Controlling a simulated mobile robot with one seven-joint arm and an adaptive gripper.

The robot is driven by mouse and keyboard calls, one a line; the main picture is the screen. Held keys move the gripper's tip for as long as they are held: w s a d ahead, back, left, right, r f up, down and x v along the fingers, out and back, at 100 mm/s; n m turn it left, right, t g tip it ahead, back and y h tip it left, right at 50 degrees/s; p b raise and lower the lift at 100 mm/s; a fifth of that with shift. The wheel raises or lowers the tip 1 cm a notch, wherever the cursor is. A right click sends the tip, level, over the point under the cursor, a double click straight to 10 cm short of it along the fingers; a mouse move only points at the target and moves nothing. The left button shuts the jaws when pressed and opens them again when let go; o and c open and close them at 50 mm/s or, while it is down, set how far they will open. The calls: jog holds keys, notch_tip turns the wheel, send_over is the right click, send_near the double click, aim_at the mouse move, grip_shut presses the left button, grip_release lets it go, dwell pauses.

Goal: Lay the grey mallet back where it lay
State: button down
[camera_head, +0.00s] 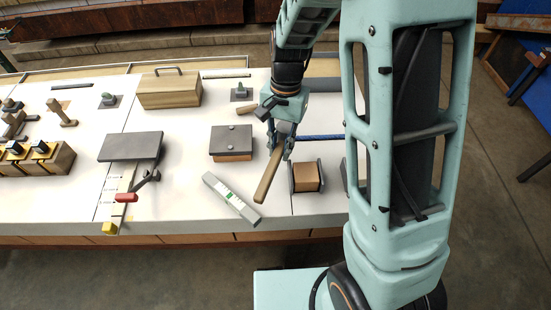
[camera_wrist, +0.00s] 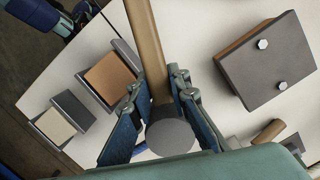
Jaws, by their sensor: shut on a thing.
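The mallet has a pale wooden handle (camera_head: 267,178) and a grey head (camera_wrist: 171,137). My gripper (camera_head: 281,152) is shut on the handle close to the head. In the wrist view my gripper's fingers (camera_wrist: 157,92) stand on both sides of the handle, which runs up out of the picture. In the head view the handle slants down to the left, over the white table between the green-labelled level-like bar and the orange-brown block. My gripper hides the head there. I cannot tell whether the handle touches the table.
A grey-topped block with two bolts (camera_head: 231,142) is left of my gripper. An orange-brown block between dark plates (camera_head: 306,176) is close on the right. The grey bar (camera_head: 231,198) lies left of the handle. A wooden toolbox (camera_head: 170,90) stands behind. Another wooden handle (camera_wrist: 268,132) lies nearby.

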aim_at(276, 149)
jog(key=shift+w+a+f+b, duration=0.2)
jog(key=shift+w+f+b, duration=0.1)
jog(key=shift+w+f, duration=0.3)
jog(key=shift+w+a+f+b, duration=0.25)
jog(key=shift+w+f, duration=0.1)
jog(key=shift+f, duration=0.3)
jog(key=shift+w+f+b, duration=0.15)
jog(key=shift+f+b, duration=1.15)
jog(key=shift+f, duration=0.35)
jog(key=shift+f, duration=0.1)
jog(key=c, duration=2.2)
grip_release()
jog(key=shift+f, duration=0.1)
jog(key=shift+c, duration=0.2)
jog(key=shift+o, duration=0.7)
